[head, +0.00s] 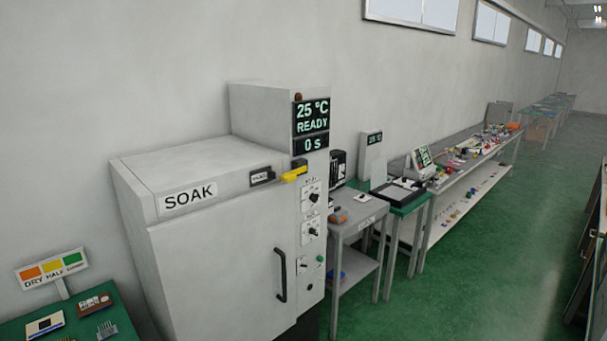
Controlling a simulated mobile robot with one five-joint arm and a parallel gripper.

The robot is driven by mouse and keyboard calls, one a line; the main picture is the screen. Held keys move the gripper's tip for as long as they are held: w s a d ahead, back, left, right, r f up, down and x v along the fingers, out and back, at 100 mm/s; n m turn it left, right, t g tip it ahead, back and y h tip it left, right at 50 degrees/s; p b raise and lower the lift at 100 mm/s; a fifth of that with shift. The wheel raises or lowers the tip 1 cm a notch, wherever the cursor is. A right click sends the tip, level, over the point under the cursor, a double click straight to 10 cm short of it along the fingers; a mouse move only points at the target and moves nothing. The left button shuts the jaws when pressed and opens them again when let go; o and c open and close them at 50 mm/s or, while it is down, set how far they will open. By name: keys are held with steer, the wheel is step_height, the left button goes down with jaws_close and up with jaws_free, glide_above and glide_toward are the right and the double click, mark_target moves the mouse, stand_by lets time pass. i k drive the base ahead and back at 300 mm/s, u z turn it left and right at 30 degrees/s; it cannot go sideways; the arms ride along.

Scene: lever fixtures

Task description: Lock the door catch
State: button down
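A large pale cabinet labelled SOAK (190,197) stands against the wall, with its door (215,265) looking shut. A yellow lever (294,174) with a dark pivot block (299,163) is at the upper right of the cabinet front, beside the door's top edge. The lever lies close to horizontal, its free end to the left and slightly lower. A small dark label plate (262,177) is left of it; its text is too small to read. A black handle (281,275) runs upright on the door. My gripper is not in view.
A control column with knobs (312,196) and a display (311,115) reading 25 °C READY is right of the lever. A green table (60,325) stands at lower left. A grey cart (362,212) and benches stand right. Green floor (470,270) is open.

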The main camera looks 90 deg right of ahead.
mark_target(290, 177)
steer(key=z, duration=1.7)
